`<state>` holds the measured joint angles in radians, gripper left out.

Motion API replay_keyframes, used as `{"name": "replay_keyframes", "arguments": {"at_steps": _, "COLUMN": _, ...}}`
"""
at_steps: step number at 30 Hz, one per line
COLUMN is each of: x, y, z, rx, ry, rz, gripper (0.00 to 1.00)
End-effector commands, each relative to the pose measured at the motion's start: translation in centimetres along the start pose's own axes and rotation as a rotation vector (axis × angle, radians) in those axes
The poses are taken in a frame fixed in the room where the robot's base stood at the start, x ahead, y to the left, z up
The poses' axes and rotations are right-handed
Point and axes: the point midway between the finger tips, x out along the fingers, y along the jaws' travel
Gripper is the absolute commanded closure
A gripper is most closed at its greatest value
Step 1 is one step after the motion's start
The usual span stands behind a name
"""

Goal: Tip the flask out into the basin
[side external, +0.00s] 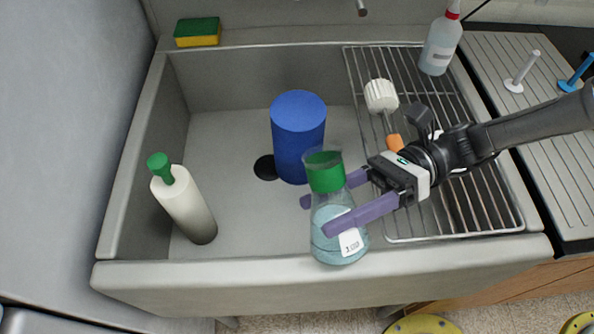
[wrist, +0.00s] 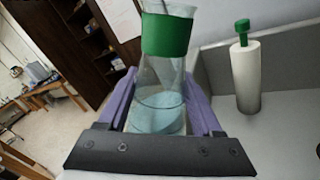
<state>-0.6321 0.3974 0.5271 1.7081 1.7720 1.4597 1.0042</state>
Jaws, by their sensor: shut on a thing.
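The flask (side external: 340,249) is clear glass with a green band at its neck, a white label and pale blue liquid in its lower part. My gripper (side external: 318,216) is shut on the flask, one purple finger on each side of its body. In the side external view the flask looks close to upright, over the front edge of the basin (side external: 222,125). In the wrist view the flask (wrist: 160,100) sits between both fingers with the liquid at its bottom. The grey basin holds a dark drain, partly hidden by a blue cylinder.
The blue cylinder (side external: 298,138) stands in the basin behind the flask. A white bottle with a green top (side external: 188,208) stands at the basin's left. A wire rack (side external: 445,215) covers the right side, with a white brush (side external: 381,96) on it. A sponge (side external: 197,32) lies on the back ledge.

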Motion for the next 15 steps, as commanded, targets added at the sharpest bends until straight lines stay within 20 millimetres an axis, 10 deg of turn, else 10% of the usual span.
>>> {"name": "replay_keyframes", "arguments": {"at_steps": 15, "x": 0.03, "y": -0.16, "z": 0.52, "rx": 0.334, "ry": 0.000, "rz": 0.001, "gripper": 1.00}}
